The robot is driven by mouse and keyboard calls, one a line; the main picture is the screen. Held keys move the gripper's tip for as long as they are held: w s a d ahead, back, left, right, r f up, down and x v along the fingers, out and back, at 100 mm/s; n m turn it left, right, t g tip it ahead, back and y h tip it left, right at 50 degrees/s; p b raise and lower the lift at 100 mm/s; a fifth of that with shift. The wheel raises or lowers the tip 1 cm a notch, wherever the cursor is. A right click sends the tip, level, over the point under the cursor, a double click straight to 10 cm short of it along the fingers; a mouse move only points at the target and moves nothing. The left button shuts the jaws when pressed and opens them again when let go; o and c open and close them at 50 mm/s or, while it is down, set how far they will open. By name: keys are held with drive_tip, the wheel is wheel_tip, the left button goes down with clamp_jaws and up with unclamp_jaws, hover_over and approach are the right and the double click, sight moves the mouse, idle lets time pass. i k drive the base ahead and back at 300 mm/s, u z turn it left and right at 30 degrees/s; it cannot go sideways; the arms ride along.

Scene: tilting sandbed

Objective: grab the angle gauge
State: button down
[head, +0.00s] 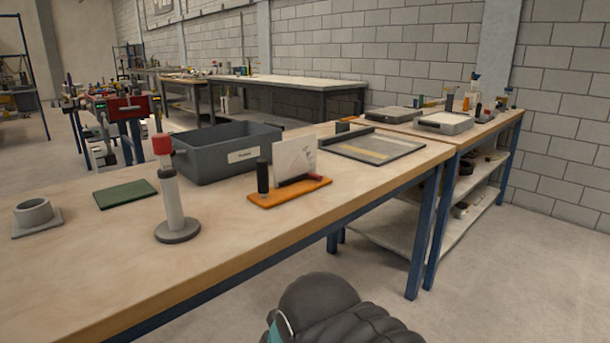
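What looks like the angle gauge (294,160) stands on the wooden workbench (110,260), near its front edge. It has a flat orange base (278,198), an upright whitish plate with faint lines, a black upright knob at its left and a dark red piece at the plate's foot. Nothing touches it from above. My gripper is not in view. A dark rounded part of my own arm or body with a teal strip shows at the bottom, apart from the bench.
A grey labelled bin (215,153) stands behind the gauge. A post with a red top (170,195) stands to its left on a round base. A shallow framed tray (372,147) lies to its right. A green mat (125,193) and grey ring holder (35,215) are farther left.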

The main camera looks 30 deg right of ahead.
sight(295, 158)
drive_tip(key=u, duration=3.5)
drive_tip(key=k, duration=1.15)
drive_tip(key=z, duration=2)
